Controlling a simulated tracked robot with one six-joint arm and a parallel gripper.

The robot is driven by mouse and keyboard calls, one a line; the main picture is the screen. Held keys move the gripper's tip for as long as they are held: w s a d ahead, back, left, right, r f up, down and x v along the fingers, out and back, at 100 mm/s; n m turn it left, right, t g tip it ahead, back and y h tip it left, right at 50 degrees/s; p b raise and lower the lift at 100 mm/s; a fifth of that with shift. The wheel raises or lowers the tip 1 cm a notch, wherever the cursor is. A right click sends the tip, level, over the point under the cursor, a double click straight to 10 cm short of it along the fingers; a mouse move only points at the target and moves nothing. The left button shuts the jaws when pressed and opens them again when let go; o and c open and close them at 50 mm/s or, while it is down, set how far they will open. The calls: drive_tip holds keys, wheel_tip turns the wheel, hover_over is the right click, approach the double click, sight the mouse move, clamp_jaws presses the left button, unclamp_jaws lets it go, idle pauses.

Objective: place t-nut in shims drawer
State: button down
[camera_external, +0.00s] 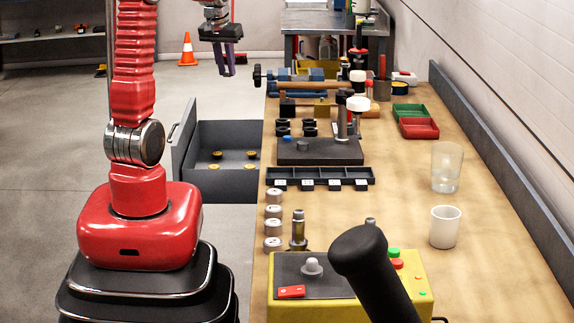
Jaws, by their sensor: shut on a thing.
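My gripper (228,72) is in the air at the upper middle-left, fingers pointing down, above and beyond an open grey drawer. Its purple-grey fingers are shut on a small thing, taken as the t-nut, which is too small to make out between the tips. The open drawer (222,187) sticks out from the left side of the bench. It holds several small brass-coloured round pieces lying apart on its dark floor. No label on the drawer can be read, so I cannot confirm that it is the shims drawer.
The wooden bench (400,205) carries a black divided tray (320,184), a dark fixture plate (318,152), green and red bins (418,128), two cups and a yellow control box (420,290) with a black joystick. An orange cone (187,52) stands on the floor behind.

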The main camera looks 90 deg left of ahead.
hover_over(230, 185)
drive_tip(key=a, duration=0.6)
wheel_tip(230, 185, down, 29)
drive_tip(key=shift+s+d+f, duration=0.15)
drive_tip(key=shift+s+f, duration=0.05)
drive_tip(key=shift+s, duration=0.1)
drive_tip(key=shift+f, duration=2.9)
drive_tip(key=shift+f, duration=2.1)
drive_tip(key=c, duration=2.1)
unclamp_jaws()
drive_tip(key=shift+f, duration=0.1)
drive_tip(key=o, duration=0.5)
